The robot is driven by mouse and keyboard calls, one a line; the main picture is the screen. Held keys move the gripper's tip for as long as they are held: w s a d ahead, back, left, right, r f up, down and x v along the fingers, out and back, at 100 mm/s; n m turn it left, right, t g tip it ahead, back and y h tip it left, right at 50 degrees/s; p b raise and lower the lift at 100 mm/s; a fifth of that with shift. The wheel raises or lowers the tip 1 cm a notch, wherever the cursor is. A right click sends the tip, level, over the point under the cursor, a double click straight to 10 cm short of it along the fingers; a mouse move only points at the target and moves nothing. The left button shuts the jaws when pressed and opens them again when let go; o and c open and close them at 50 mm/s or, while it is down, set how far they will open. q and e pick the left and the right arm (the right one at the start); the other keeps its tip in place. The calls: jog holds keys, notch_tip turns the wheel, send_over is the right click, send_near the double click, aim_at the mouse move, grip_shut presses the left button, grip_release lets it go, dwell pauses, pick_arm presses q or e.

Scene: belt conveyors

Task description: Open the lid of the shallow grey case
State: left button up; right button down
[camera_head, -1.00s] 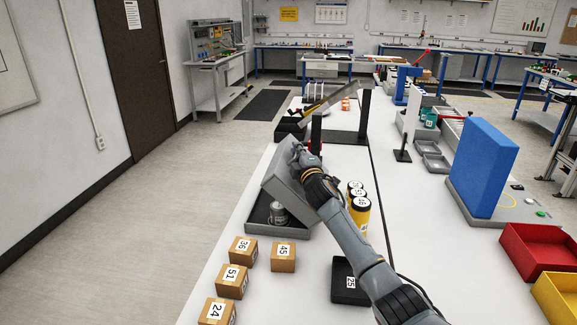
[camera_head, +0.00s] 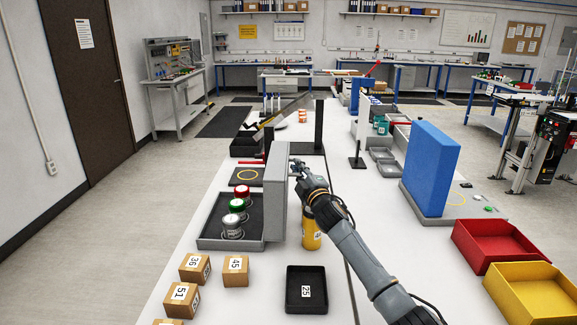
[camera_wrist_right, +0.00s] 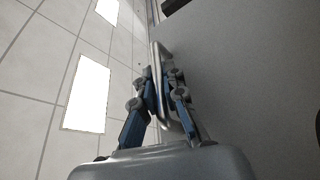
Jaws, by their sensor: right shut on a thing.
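The shallow grey case (camera_head: 205,243) lies on the white table, and its lid (camera_head: 278,190) stands about upright along the case's right side. Inside the case are red-topped (camera_head: 242,191), green-topped (camera_head: 237,205) and white-topped (camera_head: 231,221) cans. My right gripper (camera_head: 300,168) is at the lid's upper far edge, on its right side. In the wrist view, my right gripper (camera_wrist_right: 163,85) is shut on a silver handle (camera_wrist_right: 158,58) beside the lid's grey face (camera_wrist_right: 245,75). My left gripper is not in view.
Several numbered boxes (camera_head: 236,270) stand in front of the case. A black tray (camera_head: 306,289) and a yellow can (camera_head: 311,237) are to its right. A blue block (camera_head: 430,168) and red (camera_head: 500,252) and yellow bins (camera_head: 533,296) stand further right.

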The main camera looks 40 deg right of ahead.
jog(key=shift+s+d+f, duration=0.3)
jog(key=shift+s+d, duration=0.1)
jog(key=shift+d, duration=0.15)
jog(key=c, duration=1.7)
grip_release()
jog(key=v, duration=1.2)
jog(key=shift+s+d, duration=0.1)
